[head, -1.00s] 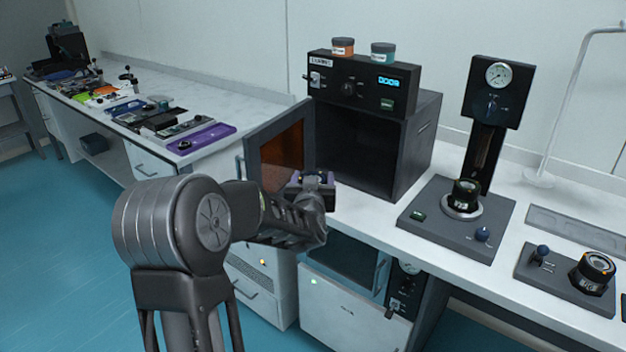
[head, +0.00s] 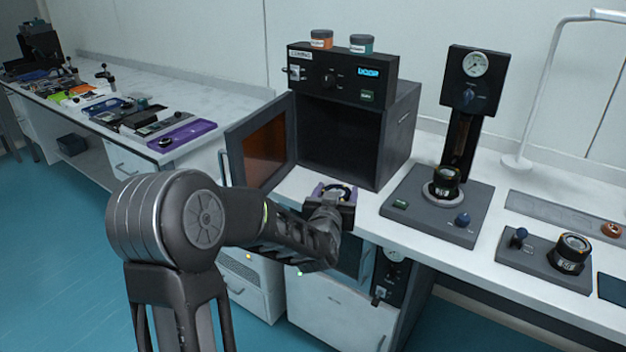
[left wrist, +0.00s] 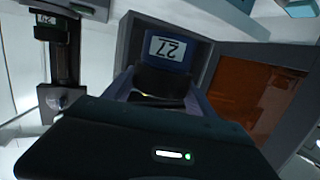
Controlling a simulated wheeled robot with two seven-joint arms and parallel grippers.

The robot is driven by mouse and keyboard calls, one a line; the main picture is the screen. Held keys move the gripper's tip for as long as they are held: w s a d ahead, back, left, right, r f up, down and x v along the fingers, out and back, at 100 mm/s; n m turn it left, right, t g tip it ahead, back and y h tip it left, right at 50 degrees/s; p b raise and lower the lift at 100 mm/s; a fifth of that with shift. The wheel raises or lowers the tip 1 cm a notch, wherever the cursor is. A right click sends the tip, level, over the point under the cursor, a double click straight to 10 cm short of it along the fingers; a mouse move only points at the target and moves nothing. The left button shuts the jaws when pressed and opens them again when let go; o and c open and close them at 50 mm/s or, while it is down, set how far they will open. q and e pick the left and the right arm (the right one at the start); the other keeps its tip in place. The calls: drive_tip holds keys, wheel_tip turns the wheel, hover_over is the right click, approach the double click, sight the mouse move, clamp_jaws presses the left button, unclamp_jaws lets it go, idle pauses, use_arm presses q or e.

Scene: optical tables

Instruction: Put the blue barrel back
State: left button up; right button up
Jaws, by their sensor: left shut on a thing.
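My left gripper (head: 335,192) is shut on the blue barrel, in front of the open chamber and above the bench's front edge. In the left wrist view the blue barrel (left wrist: 168,52) shows a blue face with a white label reading 27. It sits between the fingers of the left gripper (left wrist: 158,85), which hide its lower part. In the head view only a dark round top with a light ring shows between the purplish fingers. My right gripper is not in view.
The dark chamber (head: 402,115) has its brown-windowed door (head: 262,155) swung open to the left. Two jars stand on its control box (head: 340,75). A gauge stand (head: 425,212) holds a black barrel (head: 445,182). Another barrel (head: 572,252) stands on a plate at right.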

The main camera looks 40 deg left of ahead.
use_arm(q)
drive_tip(key=d+f+m+t+h, duration=0.1)
drive_tip(key=d+f+m+h, duration=0.1)
drive_tip(key=d, duration=0.9)
drive_tip(key=d+f+m+h, duration=0.3)
drive_tip(key=d+f, duration=0.4)
drive_tip(key=d, duration=0.4)
drive_tip(key=shift+s+d+t+h, duration=0.15)
drive_tip(key=shift+d+t+h, duration=0.2)
drive_tip(key=shift+h, duration=0.55)
drive_tip(key=shift+a, duration=0.1)
